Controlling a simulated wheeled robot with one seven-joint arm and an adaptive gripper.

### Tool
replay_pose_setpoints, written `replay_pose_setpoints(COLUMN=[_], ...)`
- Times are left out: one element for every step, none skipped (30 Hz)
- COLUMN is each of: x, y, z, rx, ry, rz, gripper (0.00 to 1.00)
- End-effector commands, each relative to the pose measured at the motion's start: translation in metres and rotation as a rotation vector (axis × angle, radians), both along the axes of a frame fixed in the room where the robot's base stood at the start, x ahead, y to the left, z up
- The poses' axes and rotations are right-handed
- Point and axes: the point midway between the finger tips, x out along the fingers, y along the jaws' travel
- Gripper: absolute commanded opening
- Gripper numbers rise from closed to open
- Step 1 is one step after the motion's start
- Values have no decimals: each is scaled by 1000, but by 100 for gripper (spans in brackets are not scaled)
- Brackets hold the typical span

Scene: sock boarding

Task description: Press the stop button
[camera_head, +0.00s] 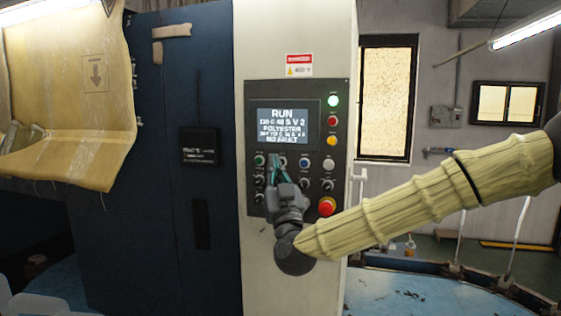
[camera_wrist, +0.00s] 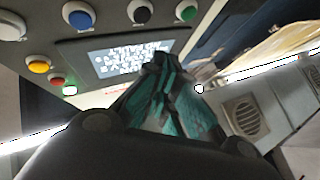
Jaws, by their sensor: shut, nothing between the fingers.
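The control panel (camera_head: 297,90) is on the front of the cream machine column, with a lit screen (camera_head: 282,128) reading RUN, POLYESTER and NO FAULT. Below it is a row of buttons: green (camera_head: 259,160), black (camera_wrist: 140,10), blue (camera_head: 304,163) and white (camera_head: 328,164). Their labels are too small to read. A large red mushroom button (camera_head: 326,206) is lower right. My gripper (camera_head: 275,159) is shut and empty, its tips between the green and black buttons in the body view. It partly hides the black one. In the wrist view my gripper (camera_wrist: 172,75) overlaps the screen; contact cannot be told.
Green (camera_head: 333,101), red (camera_head: 332,121) and yellow (camera_head: 331,140) lamps line the panel's right side; the green one is lit. Several black knobs (camera_head: 328,185) sit below the buttons. A yellowish sheet (camera_head: 75,90) hangs at left, beside the dark blue cabinet (camera_head: 190,100).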

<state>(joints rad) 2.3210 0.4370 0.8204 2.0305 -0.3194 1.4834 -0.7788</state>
Motion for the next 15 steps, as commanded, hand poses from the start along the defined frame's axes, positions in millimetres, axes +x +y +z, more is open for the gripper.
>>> replay_pose_setpoints(x=[7,11,15,18,22,26,29,31,34,35,37,39,40,40,41], y=[-3,-4,-4,-5,-5,-6,-7,-7,-8,-9,-10,-10,-11,-11,-11], z=[1,1,0,-2,-3,-3,-4,-4,-4,-4,-4,-4,-3,-3,-3], rx=[1,0,0,-1,-1,-1,-1,-2,-1,-2,-2,-2,-2,-2,-1], ry=[2,3,3,2,1,2,2,3,3,3,2,2,2,3,3], rz=[-2,-2,-1,-1,-1,-1,1,2,1,0,0,0,0,0,1], gripper=[0,0,0,0,0,0,0,0,0,0,0,0,0,0,0])
